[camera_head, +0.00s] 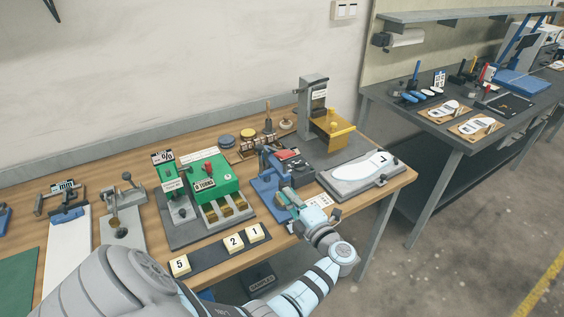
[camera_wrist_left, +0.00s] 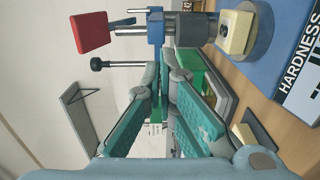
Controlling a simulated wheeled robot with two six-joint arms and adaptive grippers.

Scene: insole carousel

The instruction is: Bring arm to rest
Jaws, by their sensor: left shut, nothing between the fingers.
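My left arm comes in from the bottom left of the head view. Its gripper (camera_head: 290,198) is at the front edge of the wooden bench (camera_head: 245,268), close to a blue vise-like device (camera_head: 268,187). In the left wrist view the teal fingers of the gripper (camera_wrist_left: 166,75) are closed together with nothing between them. Beyond them is a blue fixture (camera_wrist_left: 155,28) with a metal rod and a red block. A cream block (camera_wrist_left: 237,32) sits on a round pad beside it. My right gripper is not in view.
The green tester (camera_head: 210,180), numbered cream blocks (camera_head: 233,242), a white insole on a grey plate (camera_head: 360,172) and a press with a yellow table (camera_head: 333,128) crowd the bench. A dark bench (camera_head: 430,125) stands at right. The floor between is clear.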

